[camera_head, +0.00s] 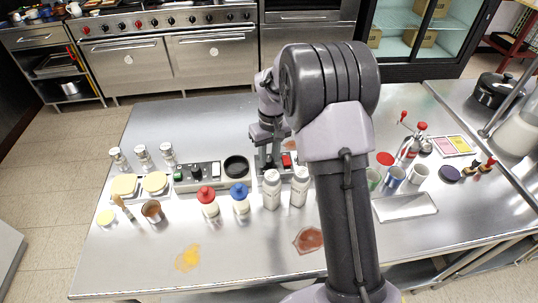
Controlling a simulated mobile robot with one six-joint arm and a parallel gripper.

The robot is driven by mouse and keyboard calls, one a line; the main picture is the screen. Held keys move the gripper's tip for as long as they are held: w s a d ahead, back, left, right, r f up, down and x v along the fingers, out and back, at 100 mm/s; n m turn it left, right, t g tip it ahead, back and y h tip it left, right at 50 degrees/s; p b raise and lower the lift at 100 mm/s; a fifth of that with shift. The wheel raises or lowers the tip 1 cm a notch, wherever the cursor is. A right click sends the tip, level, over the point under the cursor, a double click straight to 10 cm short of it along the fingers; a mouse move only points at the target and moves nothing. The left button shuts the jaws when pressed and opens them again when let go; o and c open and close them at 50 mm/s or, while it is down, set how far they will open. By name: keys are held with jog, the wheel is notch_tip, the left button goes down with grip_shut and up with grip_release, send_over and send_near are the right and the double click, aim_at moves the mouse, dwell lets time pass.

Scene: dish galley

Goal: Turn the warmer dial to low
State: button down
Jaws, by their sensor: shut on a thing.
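My gripper (268,161) points down at a dark control box (289,167) with a red switch, near the middle of the steel counter. It is shut on a small part there, which looks to be the warmer dial. The jaws and arm hide the dial, so its pointer and setting cannot be read. To the left is another control box (197,174) with a green button, a black knob and a white panel.
Red-capped (208,201) and blue-capped (240,197) bottles and two white shakers (271,188) stand close in front of the boxes. Metal shakers (143,156) stand at left. Cups (393,179) and a tray (405,207) are right of my arm.

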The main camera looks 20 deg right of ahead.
aim_at(271, 160)
jog(key=m, duration=0.5)
jog(key=shift+m, duration=0.3)
jog(key=m, duration=0.5)
jog(key=shift+a, duration=0.1)
jog(key=shift+m, duration=0.3)
jog(key=c, duration=1.1)
grip_release()
jog(key=shift+c, duration=0.2)
jog(key=shift+r, duration=0.1)
notch_tip(271, 160, up, 17)
jog(key=p, duration=0.5)
jog(key=shift+s+d+r+p, duration=0.15)
jog(key=shift+s+d+p, duration=0.15)
jog(key=shift+s+p, duration=0.05)
